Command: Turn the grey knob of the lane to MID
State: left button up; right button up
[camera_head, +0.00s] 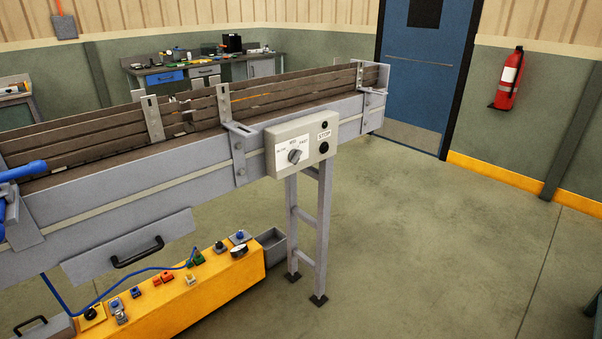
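The grey knob (295,156) sits on a white dial plate on the front of a light grey control box (267,157). The box is fixed to the side of the roller lane (205,178). Small labels stand around the knob, with MID seemingly above it; they are too small to read surely. The knob looks turned at a slant, but I cannot tell which mark it points to. A STOP label (324,135) and dark round buttons are to the knob's right. Neither of my grippers is in view, and nothing touches the knob.
A yellow housing (225,278) with several small controls and a blue cable stands below the lane. Grey support legs (323,235) stand under the box. A blue part (22,171) is at the left edge. The floor to the right is clear, before a blue door (425,80).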

aim_at(295, 156)
jog(key=u, duration=0.6)
jog(key=i, duration=0.6)
jog(key=u, duration=0.1)
